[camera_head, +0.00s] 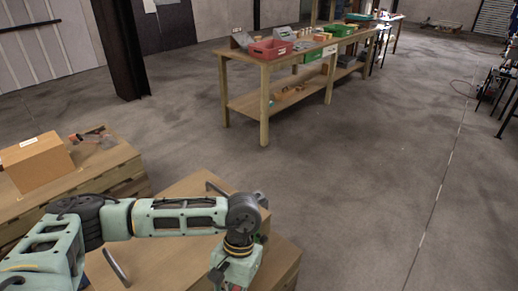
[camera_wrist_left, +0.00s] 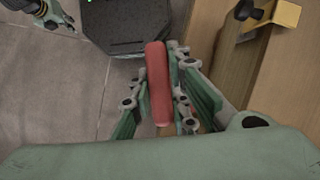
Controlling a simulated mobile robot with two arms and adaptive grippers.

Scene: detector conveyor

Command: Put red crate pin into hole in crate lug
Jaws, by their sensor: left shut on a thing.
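In the left wrist view, my left gripper (camera_wrist_left: 161,95) is shut on the red crate pin (camera_wrist_left: 157,75), a long red rod lying lengthwise between the green fingers. In the head view, my left arm reaches over a wooden crate, and the gripper's end (camera_head: 234,280) is cut off at the bottom edge; the pin cannot be made out there. In the left wrist view, a dark rounded fitting (camera_wrist_left: 245,11), possibly the crate lug, sits by a yellowish piece on the wooden crate (camera_wrist_left: 225,85), right of and apart from the pin. Its hole is not clearly visible.
A wooden crate with a cardboard box (camera_head: 40,161) stands at the left. A long workbench (camera_head: 264,102) with a red bin (camera_head: 270,49) and green bins stands farther back. The floor to the right is open. A dark part of my body (camera_wrist_left: 125,25) shows in the wrist view.

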